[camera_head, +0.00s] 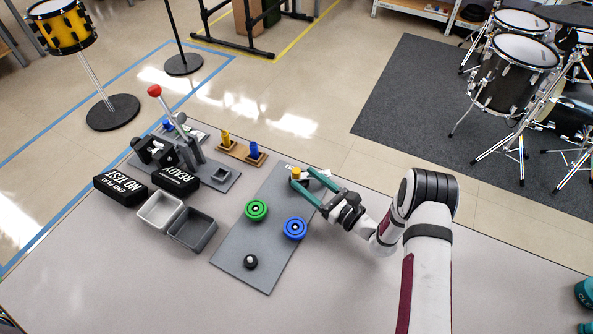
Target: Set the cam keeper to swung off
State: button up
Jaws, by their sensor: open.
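A grey plate (236,240) lies on the table and bears a green round part (256,210), a blue round part (295,228) and a black knob (250,261). At its far end is a small orange-topped part (295,172) on a pale piece. I cannot tell for certain which part is the cam keeper; the orange-topped part may belong to it. My gripper (302,178) is open, its teal fingers spread beside the orange-topped part. Whether a finger touches it is too small to tell, and the fingers partly hide that end of the plate.
To the left stand a red-knobbed lever (155,91) on a grey base, black labelled blocks (120,189), a light tray (160,211) and a dark tray (192,229). A wooden holder (240,153) has yellow and blue pegs. The front of the table is clear.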

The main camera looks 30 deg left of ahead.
aim_at(300, 175)
jog(key=shift+x, duration=2.2)
grip_shut()
